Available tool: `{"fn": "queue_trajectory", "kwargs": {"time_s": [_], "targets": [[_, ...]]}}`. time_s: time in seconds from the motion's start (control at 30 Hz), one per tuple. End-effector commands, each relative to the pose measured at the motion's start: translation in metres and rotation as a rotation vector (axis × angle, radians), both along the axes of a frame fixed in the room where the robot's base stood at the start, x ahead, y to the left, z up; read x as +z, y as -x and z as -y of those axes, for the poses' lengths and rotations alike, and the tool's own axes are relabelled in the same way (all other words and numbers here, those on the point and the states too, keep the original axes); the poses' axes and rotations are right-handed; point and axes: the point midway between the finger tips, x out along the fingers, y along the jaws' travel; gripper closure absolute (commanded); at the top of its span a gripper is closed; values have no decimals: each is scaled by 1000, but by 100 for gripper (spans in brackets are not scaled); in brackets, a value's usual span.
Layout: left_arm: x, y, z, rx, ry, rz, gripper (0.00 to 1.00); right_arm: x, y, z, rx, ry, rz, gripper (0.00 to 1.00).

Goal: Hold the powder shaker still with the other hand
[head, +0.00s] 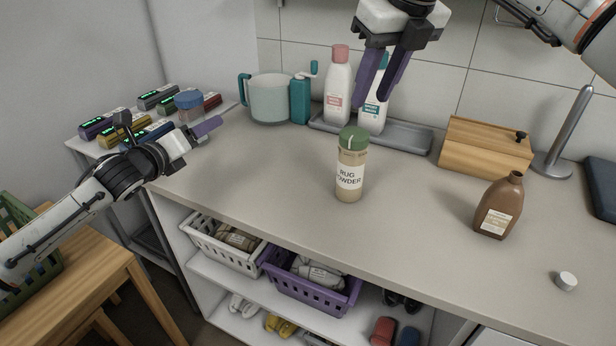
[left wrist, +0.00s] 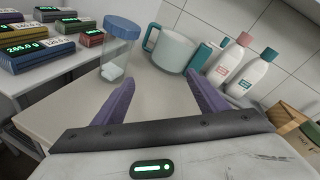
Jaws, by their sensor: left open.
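The powder shaker (head: 349,175), a clear jar of tan powder with a green lid and a "RUG POWDER" label, stands upright on the grey counter. My right gripper (head: 380,92) is open and empty above and behind the shaker, fingers pointing down, apart from it. My left gripper (head: 205,132) is at the counter's left end, well to the left of the shaker. In the left wrist view its purple fingers (left wrist: 163,92) are spread with nothing between them.
A blue-lidded jar (head: 190,108) stands near my left gripper. A pitcher (head: 270,100), two bottles on a grey tray (head: 408,138) and a wooden box (head: 484,150) line the back. A brown bottle (head: 497,208) and white cap (head: 566,281) are at right. Counter between left gripper and shaker is clear.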

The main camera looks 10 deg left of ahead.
Motion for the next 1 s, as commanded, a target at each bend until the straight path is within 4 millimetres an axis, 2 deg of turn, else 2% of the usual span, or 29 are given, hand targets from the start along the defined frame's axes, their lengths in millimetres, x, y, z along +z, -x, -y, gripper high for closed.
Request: {"fn": "queue_trajectory", "kwargs": {"time_s": [0.03, 0.17, 0.3, 0.37, 0.4, 0.5, 0.6, 0.7, 0.83, 1.0], "targets": [[9, 2, 32, -87, -55, 49, 33, 0, 0, 0, 0, 0, 0, 69], [33, 17, 104, -289, -206, 203, 33, 0, 0, 0, 0, 0, 0, 69], [54, 47, 178, -471, -347, 389, 33, 0, 0, 0, 0, 0, 0, 69], [49, 61, 206, -534, -390, 438, 33, 0, 0, 0, 0, 0, 0, 69], [40, 70, 222, -568, -407, 449, 33, 0, 0, 0, 0, 0, 0, 69], [15, 84, 248, -623, -429, 441, 33, 0, 0, 0, 0, 0, 0, 69], [-4, 95, 265, -657, -435, 424, 33, 0, 0, 0, 0, 0, 0, 69], [-14, 100, 274, -676, -439, 414, 33, 0, 0, 0, 0, 0, 0, 69], [-18, 97, 282, -683, -440, 411, 33, 0, 0, 0, 0, 0, 0, 69], [-17, 77, 300, -681, -440, 411, 33, 0, 0, 0, 0, 0, 0, 69]]}}
